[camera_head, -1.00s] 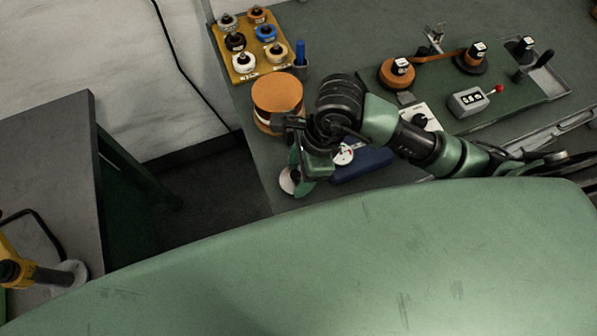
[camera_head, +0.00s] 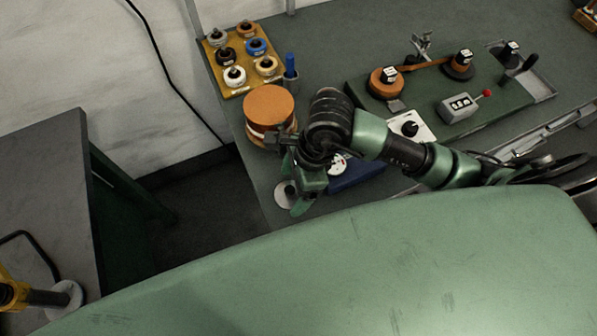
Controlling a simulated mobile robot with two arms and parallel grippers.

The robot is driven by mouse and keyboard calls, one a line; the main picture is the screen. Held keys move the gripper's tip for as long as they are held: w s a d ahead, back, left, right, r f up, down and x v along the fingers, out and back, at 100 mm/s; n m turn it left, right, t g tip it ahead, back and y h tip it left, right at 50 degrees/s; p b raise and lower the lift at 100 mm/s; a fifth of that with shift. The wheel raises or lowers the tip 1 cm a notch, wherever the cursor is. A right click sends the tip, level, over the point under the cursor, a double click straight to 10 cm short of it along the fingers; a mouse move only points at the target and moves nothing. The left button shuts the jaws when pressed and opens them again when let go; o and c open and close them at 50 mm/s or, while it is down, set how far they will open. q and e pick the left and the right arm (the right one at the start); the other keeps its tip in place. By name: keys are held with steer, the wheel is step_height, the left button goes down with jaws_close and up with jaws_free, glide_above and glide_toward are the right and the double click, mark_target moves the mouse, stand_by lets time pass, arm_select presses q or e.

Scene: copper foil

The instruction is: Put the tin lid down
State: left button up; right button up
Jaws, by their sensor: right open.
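A pale round disc, which looks like the tin lid (camera_head: 282,196), lies at the bench's near left edge, partly hidden by my right gripper (camera_head: 294,188). The gripper is open, its green fingers over and beside the disc; I cannot tell whether they touch it. A round tin or roll with a copper-coloured top (camera_head: 269,103) stands just behind the gripper. My left gripper is not in view.
A wooden tray (camera_head: 238,88) of several small spools and a blue marker (camera_head: 290,66) stand at the back left. A dark blue case (camera_head: 358,174) lies right of the gripper. A green winding board (camera_head: 430,112) with copper rolls sits further right.

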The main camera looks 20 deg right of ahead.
steer(key=b+v, duration=0.1)
steer(key=v, duration=1)
steer(key=shift+r+b, duration=0.2)
steer(key=shift+b, duration=0.15)
